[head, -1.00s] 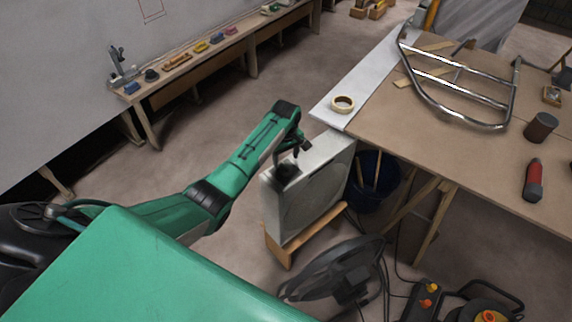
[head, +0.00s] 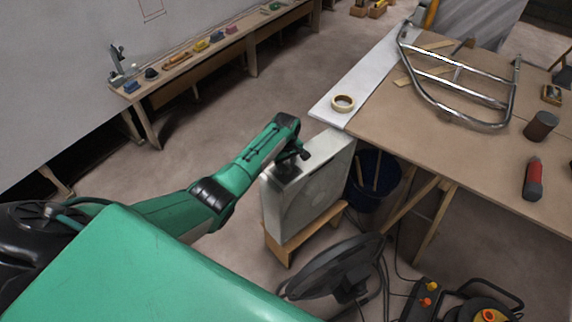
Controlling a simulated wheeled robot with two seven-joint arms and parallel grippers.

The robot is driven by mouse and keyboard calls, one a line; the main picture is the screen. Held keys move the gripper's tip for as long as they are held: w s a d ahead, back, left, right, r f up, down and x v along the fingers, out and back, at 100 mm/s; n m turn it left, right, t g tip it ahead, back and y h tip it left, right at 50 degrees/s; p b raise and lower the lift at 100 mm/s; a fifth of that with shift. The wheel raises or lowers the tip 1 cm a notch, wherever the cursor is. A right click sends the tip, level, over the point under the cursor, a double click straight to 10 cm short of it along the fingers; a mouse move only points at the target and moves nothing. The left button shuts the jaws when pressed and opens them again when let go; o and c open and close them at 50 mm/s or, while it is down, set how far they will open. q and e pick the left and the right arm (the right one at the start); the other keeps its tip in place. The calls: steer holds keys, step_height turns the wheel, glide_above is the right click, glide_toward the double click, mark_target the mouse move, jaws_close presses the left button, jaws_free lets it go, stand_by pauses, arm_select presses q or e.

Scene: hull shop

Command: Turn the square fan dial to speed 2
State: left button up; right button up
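The square fan (head: 318,187) is a pale grey box fan standing upright on a low wooden stand (head: 284,250) beside the table. My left gripper (head: 290,168) is at the top of the fan, toward its left end, pointing down. The dial is hidden behind the gripper and cannot be made out. The fingers are small and dark here, so I cannot tell whether they are open, shut or touching the dial. My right gripper is not in view.
A round black fan (head: 335,268) stands in front of the square fan. A dark blue bucket (head: 372,192) is to its right. The worktable (head: 460,150) holds a tape roll (head: 343,103) and a metal tube frame (head: 455,112). Cables lie on the floor. Floor left of the fan is clear.

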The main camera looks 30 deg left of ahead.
arm_select(q)
steer(key=shift+m, duration=0.4)
steer(key=shift+r+p, duration=0.1)
steer(key=shift+p, duration=0.2)
steer(key=m+p, duration=0.1)
steer(key=m, duration=0.1)
steer(key=shift+m, duration=0.4)
steer(key=m+p, duration=0.1)
steer(key=m, duration=0.9)
steer(key=shift+m, duration=2)
steer(key=shift+w+m, duration=0.1)
steer(key=shift+m, duration=0.2)
